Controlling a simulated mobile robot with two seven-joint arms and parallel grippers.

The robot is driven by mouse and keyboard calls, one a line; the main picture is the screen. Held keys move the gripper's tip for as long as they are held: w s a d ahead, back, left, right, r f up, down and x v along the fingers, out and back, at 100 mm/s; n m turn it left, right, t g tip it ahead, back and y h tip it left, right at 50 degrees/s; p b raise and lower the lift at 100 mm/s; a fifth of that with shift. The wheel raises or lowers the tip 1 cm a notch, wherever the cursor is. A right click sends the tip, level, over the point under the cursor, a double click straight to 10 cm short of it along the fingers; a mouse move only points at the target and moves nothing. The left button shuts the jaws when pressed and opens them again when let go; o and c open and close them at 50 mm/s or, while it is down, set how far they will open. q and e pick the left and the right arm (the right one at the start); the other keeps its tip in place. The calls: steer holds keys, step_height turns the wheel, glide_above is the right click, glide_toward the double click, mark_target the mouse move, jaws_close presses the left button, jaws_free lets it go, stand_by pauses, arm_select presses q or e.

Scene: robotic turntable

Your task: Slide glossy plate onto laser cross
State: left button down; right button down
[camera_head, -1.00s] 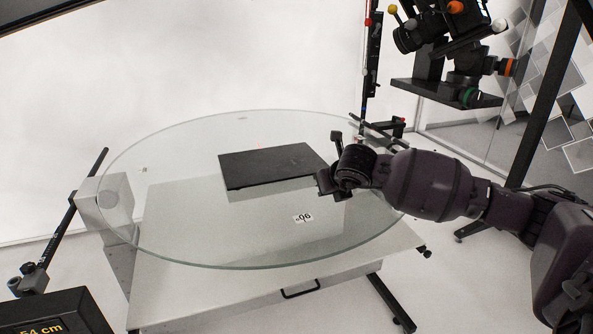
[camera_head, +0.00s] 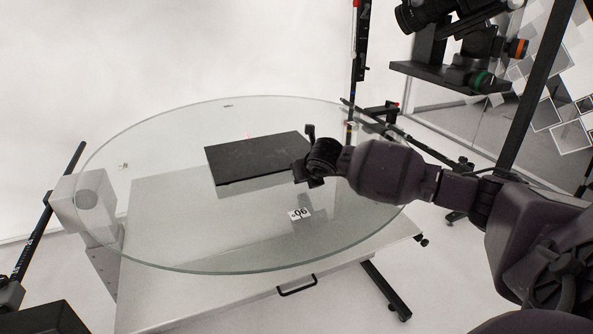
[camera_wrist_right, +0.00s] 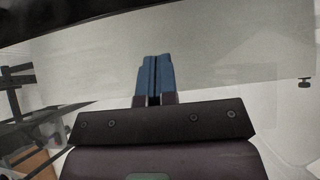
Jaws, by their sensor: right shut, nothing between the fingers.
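The glossy plate (camera_head: 255,160) is a flat black rectangle lying on the round glass turntable (camera_head: 150,245). A dark band, probably the plate (camera_wrist_right: 120,18), crosses the top of that view, beyond the fingertips. My left gripper is not in view.
A grey box mount (camera_head: 85,205) stands at the turntable's left edge. A camera rig (camera_head: 450,60) hangs at the upper right. The glass left of the plate is clear.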

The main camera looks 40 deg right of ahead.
steer(key=w, duration=0.2)
steer(key=w+d+f, duration=0.1)
steer(key=shift+w, duration=0.75)
steer(key=shift+w+d, duration=0.1)
steer(key=shift+w, duration=0.15)
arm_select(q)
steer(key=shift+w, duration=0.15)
